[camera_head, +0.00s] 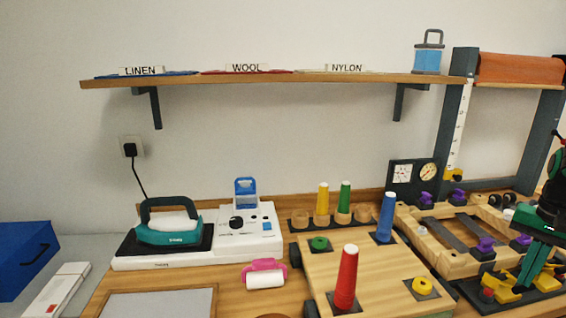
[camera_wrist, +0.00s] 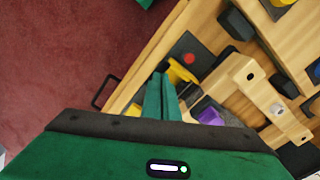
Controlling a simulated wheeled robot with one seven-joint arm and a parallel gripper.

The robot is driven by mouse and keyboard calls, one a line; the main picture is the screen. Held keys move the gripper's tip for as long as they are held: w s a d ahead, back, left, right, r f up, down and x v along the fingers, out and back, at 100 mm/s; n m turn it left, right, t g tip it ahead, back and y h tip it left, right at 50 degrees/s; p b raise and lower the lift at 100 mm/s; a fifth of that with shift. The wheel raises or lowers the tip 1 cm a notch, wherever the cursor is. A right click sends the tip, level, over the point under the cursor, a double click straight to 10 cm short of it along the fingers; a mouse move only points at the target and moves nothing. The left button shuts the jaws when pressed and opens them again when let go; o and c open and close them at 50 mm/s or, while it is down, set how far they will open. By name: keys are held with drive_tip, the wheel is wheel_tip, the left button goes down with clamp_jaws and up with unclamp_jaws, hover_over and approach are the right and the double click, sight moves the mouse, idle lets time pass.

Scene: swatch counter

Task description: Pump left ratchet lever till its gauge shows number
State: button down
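Two yellow ratchet levers stand on a dark base at the lower right of the head view. The left lever (camera_head: 500,288) has a red knob (camera_head: 488,293) beside it; the right lever (camera_head: 547,281) is partly behind my arm. My gripper (camera_head: 524,283) points down between them. In the wrist view, my green fingers (camera_wrist: 162,76) lie side by side, almost touching, with nothing visible between them. A yellow lever (camera_wrist: 181,72) is just right of the fingertips; contact cannot be told. Two round dials, left (camera_head: 401,172) and right (camera_head: 428,172), sit on a dark panel; their readings are too small.
A wooden frame (camera_head: 440,235) with purple knobs (camera_head: 486,244) lies behind the levers. Coloured cones, including a red one (camera_head: 347,278), stand on a wooden board to the left. An iron (camera_head: 170,222) and a white device (camera_head: 245,228) are farther left.

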drive_tip(key=shift+s+f, duration=0.1)
drive_tip(key=shift+f, duration=0.65)
drive_tip(key=shift+w+r, duration=0.25)
drive_tip(key=shift+r, duration=0.85)
drive_tip(key=shift+r, duration=3)
drive_tip(key=s+a+f+n, duration=0.2)
drive_tip(key=s+a+f, duration=0.1)
drive_tip(key=s+a, duration=0.4)
drive_tip(key=s+a+f+n, duration=0.2)
drive_tip(key=s+a, duration=0.4)
drive_tip(key=a, duration=0.4)
drive_tip(key=shift+s+f+n, duration=0.4)
drive_tip(key=shift+f, duration=0.4)
